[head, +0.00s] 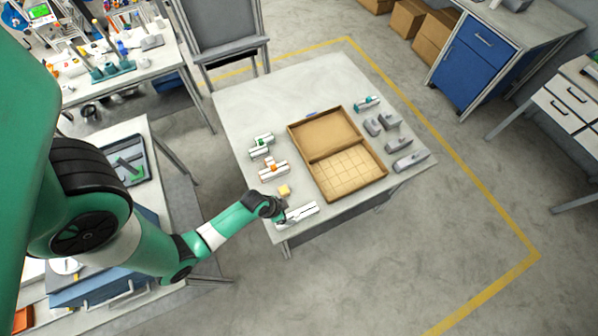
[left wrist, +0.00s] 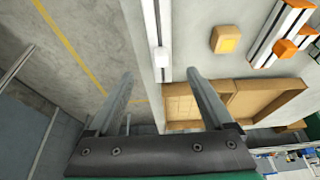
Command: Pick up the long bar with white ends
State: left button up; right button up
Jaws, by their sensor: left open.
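A long pale bar (head: 302,212) with a dark stripe lies near the table's front left corner. In the left wrist view this bar (left wrist: 157,25) runs up from between my fingertips, with a white block on it. My left gripper (head: 279,214) is at the bar's left part in the head view. Its two fingers (left wrist: 163,77) are spread on either side of the bar's near end, with visible gaps. The gripper is open and holds nothing. Whether the fingertips are down at bar height is hard to tell. My right gripper is not in view.
A small yellow block (head: 284,190) lies just behind the bar. Bars with an orange piece (head: 273,168) and a green piece (head: 262,143) lie farther back. An open cardboard box (head: 352,149) fills the table's middle. Several grey parts (head: 398,143) lie to its right.

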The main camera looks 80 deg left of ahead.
aim_at(296, 214)
pick_arm(q)
jog(key=b+x, duration=0.5)
jog(key=shift+f, duration=0.4)
jog(key=shift+w+a+f, duration=0.1)
jog(key=shift+w+f, duration=0.25)
jog(key=shift+w, duration=0.05)
jog(key=b+x, duration=0.2)
jog(key=x, duration=0.3)
jog(key=shift+w+a+f, duration=0.1)
jog(key=shift+w+a, duration=0.05)
grip_shut()
